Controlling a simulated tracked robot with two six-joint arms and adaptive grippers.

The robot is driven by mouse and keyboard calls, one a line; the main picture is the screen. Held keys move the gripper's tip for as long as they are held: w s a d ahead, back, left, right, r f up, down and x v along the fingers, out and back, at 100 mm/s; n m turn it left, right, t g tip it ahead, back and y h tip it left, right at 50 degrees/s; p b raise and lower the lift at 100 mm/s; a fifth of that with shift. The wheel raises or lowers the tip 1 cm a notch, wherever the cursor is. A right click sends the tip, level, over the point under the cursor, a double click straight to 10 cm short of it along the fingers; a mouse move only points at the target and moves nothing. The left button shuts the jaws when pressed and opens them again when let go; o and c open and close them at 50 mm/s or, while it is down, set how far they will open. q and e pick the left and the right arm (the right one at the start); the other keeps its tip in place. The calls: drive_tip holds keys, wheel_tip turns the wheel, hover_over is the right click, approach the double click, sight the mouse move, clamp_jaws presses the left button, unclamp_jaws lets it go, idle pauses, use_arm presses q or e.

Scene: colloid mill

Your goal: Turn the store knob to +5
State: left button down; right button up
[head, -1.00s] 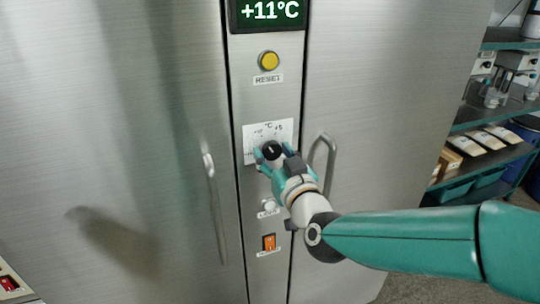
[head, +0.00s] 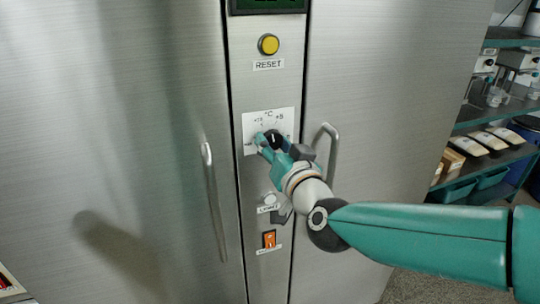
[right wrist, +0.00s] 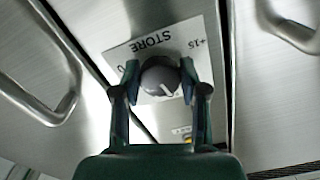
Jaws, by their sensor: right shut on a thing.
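The store knob (head: 274,137) is a dark round knob with a white pointer line, on a white scale plate (head: 283,118) on the narrow steel panel between two cabinet doors. The plate shows °C and a +5 mark at upper right. The pointer looks close to upright in the head view. In the right wrist view the knob (right wrist: 160,76) sits between both fingers, and the plate (right wrist: 178,38) reads STORE and +15 upside down. My right gripper (head: 273,146) is shut on the knob; its fingers hide part of the scale. My left gripper is out of view.
A yellow RESET button (head: 268,44) is above, under a display (head: 268,5) cut off by the frame. A white button (head: 269,199) and orange switch (head: 269,239) are below. Door handles (head: 212,200) (head: 329,160) flank the panel. Shelves (head: 490,150) stand at right.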

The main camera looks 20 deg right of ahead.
drive_tip(key=m+b, duration=0.1)
drive_tip(key=m, duration=0.1)
drive_tip(key=m+b, duration=0.1)
drive_tip(key=shift+f+m+b, duration=0.2)
drive_tip(key=shift+m+b, duration=0.2)
drive_tip(key=m+b, duration=0.2)
drive_tip(key=m, duration=0.2)
drive_tip(key=shift+a+r, duration=0.1)
drive_tip(key=shift+r, duration=0.05)
drive_tip(key=shift+m, duration=0.3)
drive_tip(key=o, duration=1.1)
drive_tip(key=shift+o, duration=0.2)
drive_tip(key=shift+s, duration=0.1)
